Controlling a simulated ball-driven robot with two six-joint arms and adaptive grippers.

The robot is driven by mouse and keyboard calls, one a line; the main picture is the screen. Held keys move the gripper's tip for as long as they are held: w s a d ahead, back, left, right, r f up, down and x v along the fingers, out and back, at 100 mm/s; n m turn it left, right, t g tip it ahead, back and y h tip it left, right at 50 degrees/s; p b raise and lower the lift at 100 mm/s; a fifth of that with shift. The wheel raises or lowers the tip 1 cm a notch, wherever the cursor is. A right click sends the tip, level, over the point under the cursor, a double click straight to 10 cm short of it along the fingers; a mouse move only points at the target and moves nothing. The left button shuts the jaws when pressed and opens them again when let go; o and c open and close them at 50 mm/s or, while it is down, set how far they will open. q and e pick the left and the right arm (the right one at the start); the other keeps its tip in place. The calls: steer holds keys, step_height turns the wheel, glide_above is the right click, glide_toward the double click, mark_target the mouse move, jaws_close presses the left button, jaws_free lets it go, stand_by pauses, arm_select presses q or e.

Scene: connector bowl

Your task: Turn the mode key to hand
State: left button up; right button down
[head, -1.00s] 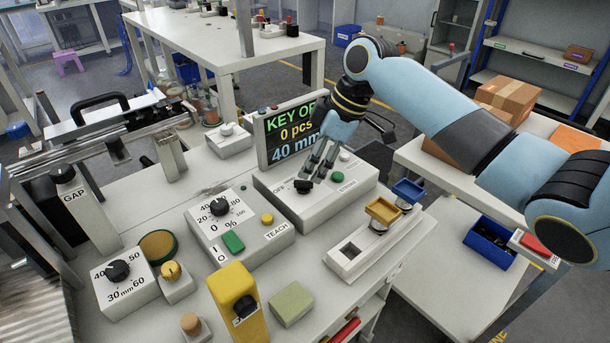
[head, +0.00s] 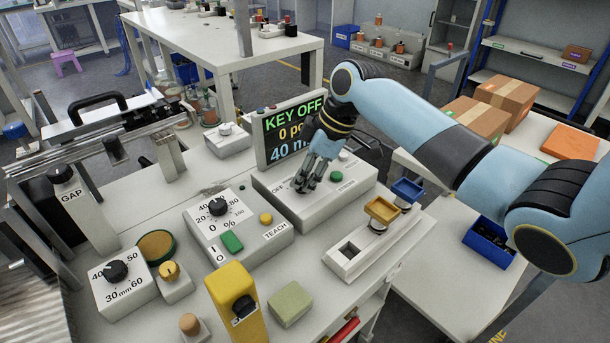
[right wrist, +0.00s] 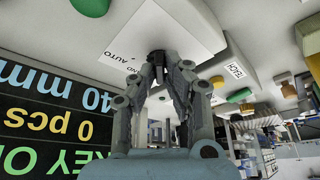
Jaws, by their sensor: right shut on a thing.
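The mode key (head: 304,187) is a small black knob on a grey control box (head: 322,210). The OFF label shows to its left in the head view. My right gripper (head: 310,180) reaches down over the key and is shut on it, hiding most of it. In the right wrist view the fingertips (right wrist: 160,70) close around the dark knob (right wrist: 156,55), near the labels AUTO and a partly hidden "ND". The display (head: 290,128) behind reads KEY OFF, 0 pcs and a partly covered 40 mm. My left gripper is not in view.
The display stands close behind my right gripper. A dial box (head: 240,222) lies left, a fixture with a yellow block (head: 382,210) right, and a yellow post (head: 235,300) in front.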

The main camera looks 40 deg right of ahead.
steer(key=shift+s+r+m+p, duration=0.15)
steer(key=shift+m+p, duration=0.35)
steer(key=shift+p, duration=0.4)
steer(key=m+h+p, duration=0.1)
steer(key=m+p, duration=0.1)
steer(key=p, duration=0.1)
steer(key=m+t+h+p, duration=0.1)
steer(key=m+p, duration=0.2)
steer(key=p, duration=0.1)
steer(key=shift+a, duration=0.2)
steer(key=shift+m+t+h+p, duration=0.3)
steer(key=shift+m+h+p, duration=0.2)
steer(key=shift+m+p, duration=0.9)
steer(key=c, duration=1.4)
jaws_free()
steer(key=v, duration=1.1)
steer(key=shift+s+r, duration=0.25)
steer(key=shift+r, duration=0.05)
